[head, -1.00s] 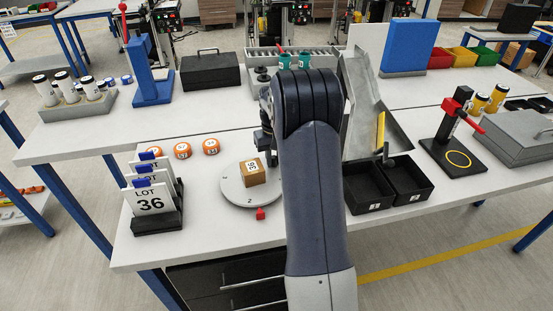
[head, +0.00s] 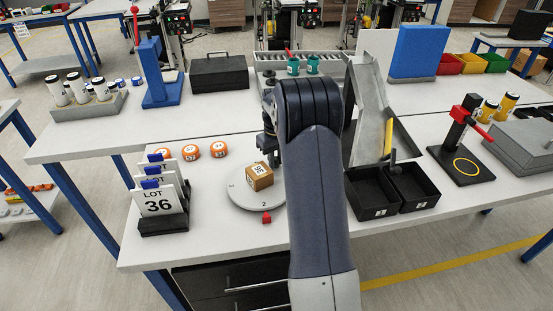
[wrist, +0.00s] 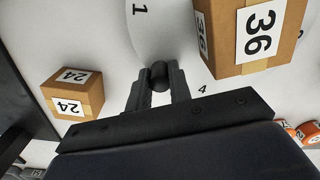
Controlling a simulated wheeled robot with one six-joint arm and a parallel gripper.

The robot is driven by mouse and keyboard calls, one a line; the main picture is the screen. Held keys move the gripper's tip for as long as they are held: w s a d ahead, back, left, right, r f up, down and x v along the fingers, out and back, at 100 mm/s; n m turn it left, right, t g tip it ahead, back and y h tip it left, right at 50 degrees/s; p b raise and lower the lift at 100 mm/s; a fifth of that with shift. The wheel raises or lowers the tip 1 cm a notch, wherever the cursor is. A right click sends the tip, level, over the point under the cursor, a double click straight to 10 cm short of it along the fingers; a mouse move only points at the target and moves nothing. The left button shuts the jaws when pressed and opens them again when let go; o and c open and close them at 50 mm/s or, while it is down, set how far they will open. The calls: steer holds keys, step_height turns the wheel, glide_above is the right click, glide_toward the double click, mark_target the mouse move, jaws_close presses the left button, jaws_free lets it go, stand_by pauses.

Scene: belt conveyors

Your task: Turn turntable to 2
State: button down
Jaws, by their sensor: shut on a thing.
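The turntable is a round light-grey disc (head: 240,196) on the table, with numerals around its rim. A red marker (head: 266,217) stands at its front edge. A cardboard box labelled 36 (head: 260,177) sits on the disc and also shows at the upper right of the wrist view (wrist: 233,42). In the wrist view my gripper (wrist: 158,80) is shut on a small dark knob (wrist: 158,72) on the disc, between the numerals 1 and 4. My arm covers the right part of the disc in the head view.
A box labelled 24 (wrist: 73,93) stands left of my gripper in the wrist view. Orange-rimmed pucks (head: 190,151) lie behind the disc, and LOT card holders (head: 163,224) stand at its left. Two black bins (head: 372,194) stand right of my arm.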

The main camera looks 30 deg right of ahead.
steer(key=c, duration=1.3)
jaws_free()
steer(key=shift+r, duration=0.1)
step_height(320, 180, up, 11)
steer(key=b, duration=0.1)
steer(key=shift+f, duration=0.2)
step_height(320, 180, down, 11)
steer(key=shift+p, duration=0.5)
steer(key=shift+s+r, duration=0.1)
